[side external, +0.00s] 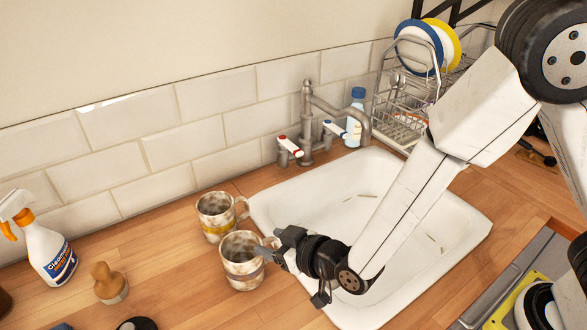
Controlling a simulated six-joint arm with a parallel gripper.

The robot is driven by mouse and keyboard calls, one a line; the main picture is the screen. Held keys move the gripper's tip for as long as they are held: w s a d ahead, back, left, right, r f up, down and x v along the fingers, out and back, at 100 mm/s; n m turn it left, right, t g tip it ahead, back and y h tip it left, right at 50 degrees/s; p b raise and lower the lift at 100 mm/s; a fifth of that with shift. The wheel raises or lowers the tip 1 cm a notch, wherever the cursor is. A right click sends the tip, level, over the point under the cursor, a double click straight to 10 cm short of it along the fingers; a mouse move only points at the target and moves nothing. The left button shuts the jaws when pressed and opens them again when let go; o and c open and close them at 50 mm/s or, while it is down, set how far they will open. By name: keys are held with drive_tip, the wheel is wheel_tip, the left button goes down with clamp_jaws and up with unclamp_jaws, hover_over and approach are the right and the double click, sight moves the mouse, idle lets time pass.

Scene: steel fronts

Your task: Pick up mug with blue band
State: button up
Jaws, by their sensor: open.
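The mug with the blue band (241,270) stands upright on the wooden counter, left of the sink. It is mottled white and brown, with a dull blue-grey band around its lower part. My gripper (268,248) is open at this mug's right side, with a fingertip overlapping its rim in the picture. I cannot tell whether it touches the mug. The gripper hides part of the mug's right side, and the handle cannot be made out clearly. A similar mug with a yellow band (214,226) stands just behind it, with its handle to the right.
The white sink (470,235) lies under my arm, with a tap (308,120) behind it. A dish rack (400,105) with plates stands at the back right. A spray bottle (46,245) and a wooden-handled brush (108,282) stand left of the mugs, with clear counter between.

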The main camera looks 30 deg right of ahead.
sight(249, 236)
drive_tip(key=shift+w+f, duration=0.1)
drive_tip(key=shift+w, duration=0.15)
drive_tip(key=shift+w, duration=0.1)
drive_tip(key=shift+x, duration=2.5)
drive_tip(key=shift+f, duration=0.1)
clamp_jaws()
